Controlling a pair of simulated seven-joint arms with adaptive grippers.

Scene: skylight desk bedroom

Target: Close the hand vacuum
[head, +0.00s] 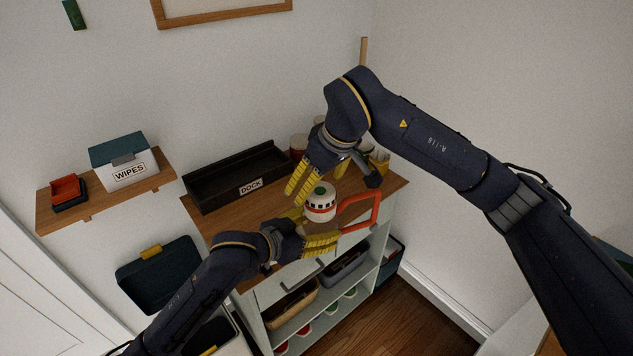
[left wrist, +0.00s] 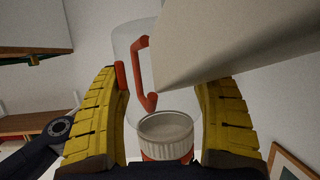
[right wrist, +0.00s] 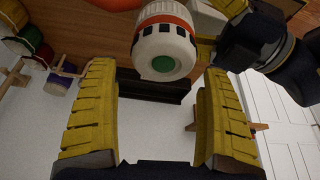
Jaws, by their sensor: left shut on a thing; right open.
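The hand vacuum (head: 320,206) has a white head with dark slots, an orange band and a green button on top. Its orange handle (head: 372,205) sticks out to the right in the head view. My left gripper (head: 320,228) is shut on the hand vacuum just below the head. The left wrist view shows its clear body (left wrist: 124,42) and a ribbed white part (left wrist: 166,135) between the fingers. My right gripper (head: 297,193) is open and empty above and beside the white head (right wrist: 163,45). I cannot tell whether the head is seated on the body.
A black dock tray (head: 222,183) lies on the wooden cabinet top (head: 238,224). Cups and tins (head: 299,145) stand at the back. A wall shelf (head: 110,205) holds a wipes box (head: 126,168) and a small red bin (head: 67,188). Open shelves with bins (head: 291,303) are below.

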